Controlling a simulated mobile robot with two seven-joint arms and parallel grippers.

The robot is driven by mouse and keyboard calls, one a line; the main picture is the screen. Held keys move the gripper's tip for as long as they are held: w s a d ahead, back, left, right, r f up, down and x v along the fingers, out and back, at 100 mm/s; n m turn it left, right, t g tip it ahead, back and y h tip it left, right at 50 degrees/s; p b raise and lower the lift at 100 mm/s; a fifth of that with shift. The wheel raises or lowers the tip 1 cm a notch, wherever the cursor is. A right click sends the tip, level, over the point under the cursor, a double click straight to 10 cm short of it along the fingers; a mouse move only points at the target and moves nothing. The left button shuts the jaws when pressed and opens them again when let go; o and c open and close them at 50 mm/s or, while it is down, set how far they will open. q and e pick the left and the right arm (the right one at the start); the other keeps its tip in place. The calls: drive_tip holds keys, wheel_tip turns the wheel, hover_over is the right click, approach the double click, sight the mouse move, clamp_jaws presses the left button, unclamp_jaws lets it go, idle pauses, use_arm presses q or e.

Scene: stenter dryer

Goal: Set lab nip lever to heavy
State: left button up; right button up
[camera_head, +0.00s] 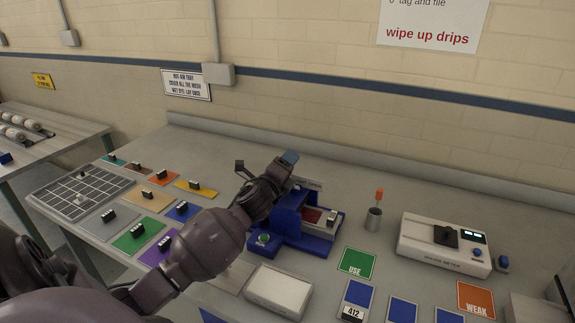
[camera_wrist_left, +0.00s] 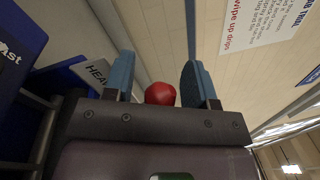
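The lab nip is a blue machine (camera_head: 290,222) on the bench, with a green button at its front left. My left arm reaches across its left side. My left gripper (camera_head: 290,157) is at its upper back; only a blue fingertip shows clearly there. In the left wrist view, the gripper (camera_wrist_left: 160,82) is open, with a red ball knob (camera_wrist_left: 160,94) between its two blue fingers and gaps on both sides. The lever's shaft is hidden. A white label starting "HEAV" (camera_wrist_left: 97,72) is left of the fingers. My right gripper is out of view.
A white meter (camera_head: 444,244) and a metal cup with an orange-topped tool (camera_head: 374,218) stand to the right. A white box (camera_head: 279,290) and a green "USE" card (camera_head: 357,263) lie in front. Coloured swatch plates (camera_head: 137,236) and a gridded tray (camera_head: 80,192) are left.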

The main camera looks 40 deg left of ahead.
use_arm(q)
drive_tip(key=shift+a, duration=0.15)
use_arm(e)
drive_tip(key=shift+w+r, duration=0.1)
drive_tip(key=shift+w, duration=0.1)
use_arm(q)
drive_tip(key=shift+s+f, duration=0.2)
drive_tip(key=shift+s, duration=0.45)
drive_tip(key=r+v, duration=0.1)
drive_tip(key=v, duration=0.8)
drive_tip(key=shift+s+d+f+b, duration=0.2)
drive_tip(key=shift+s+f+b, duration=0.1)
drive_tip(key=shift+f, duration=0.1)
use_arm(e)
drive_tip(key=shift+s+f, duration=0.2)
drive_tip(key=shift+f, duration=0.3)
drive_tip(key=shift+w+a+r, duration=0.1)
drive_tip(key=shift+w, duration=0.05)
